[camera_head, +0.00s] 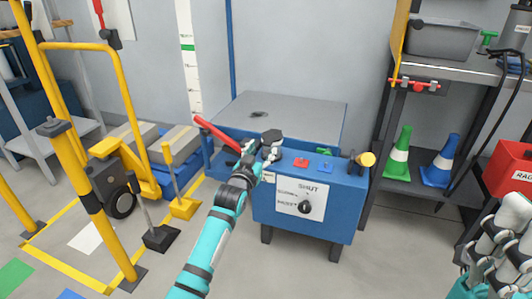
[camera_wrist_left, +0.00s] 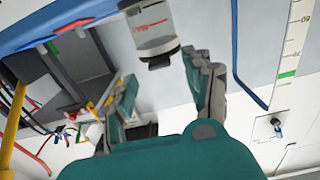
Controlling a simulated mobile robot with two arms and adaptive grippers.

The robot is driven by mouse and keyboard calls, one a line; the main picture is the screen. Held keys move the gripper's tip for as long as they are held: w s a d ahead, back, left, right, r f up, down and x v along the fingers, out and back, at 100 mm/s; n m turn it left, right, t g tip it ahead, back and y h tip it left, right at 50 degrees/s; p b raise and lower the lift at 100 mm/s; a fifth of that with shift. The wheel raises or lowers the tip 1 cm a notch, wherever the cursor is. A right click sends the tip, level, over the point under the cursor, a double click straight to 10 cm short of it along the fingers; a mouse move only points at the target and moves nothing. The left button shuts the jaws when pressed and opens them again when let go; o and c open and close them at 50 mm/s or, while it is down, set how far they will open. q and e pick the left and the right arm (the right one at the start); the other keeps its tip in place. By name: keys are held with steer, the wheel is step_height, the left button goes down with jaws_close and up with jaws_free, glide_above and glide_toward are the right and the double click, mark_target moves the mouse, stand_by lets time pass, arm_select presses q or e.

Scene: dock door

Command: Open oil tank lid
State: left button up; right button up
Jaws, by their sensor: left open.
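The oil tank (camera_head: 340,215) is a blue cabinet in the head view, with a flat grey plate (camera_head: 300,110) on its top. A red lever (camera_head: 217,133) and a dark round cap (camera_head: 272,136) are at its front left edge. I cannot tell which part is the lid. My left gripper (camera_head: 268,154) is open at this front edge, just before the cap; contact is unclear. In the left wrist view its fingers (camera_wrist_left: 165,88) stand apart, with a clear cylinder with a dark end (camera_wrist_left: 152,35) beyond them. My right arm shows at the lower right; its fingers are unclear.
A dial panel marked SHUT (camera_head: 301,200) is on the tank's front. Yellow posts and rails (camera_head: 92,205) stand at the left. The floor before the tank is clear.

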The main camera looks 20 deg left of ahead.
mark_target(266, 145)
arm_select(q)
steer(key=shift+w+b, duration=0.7)
steer(key=shift+w, duration=1.35)
steer(key=shift+c, duration=0.3)
jaws_close()
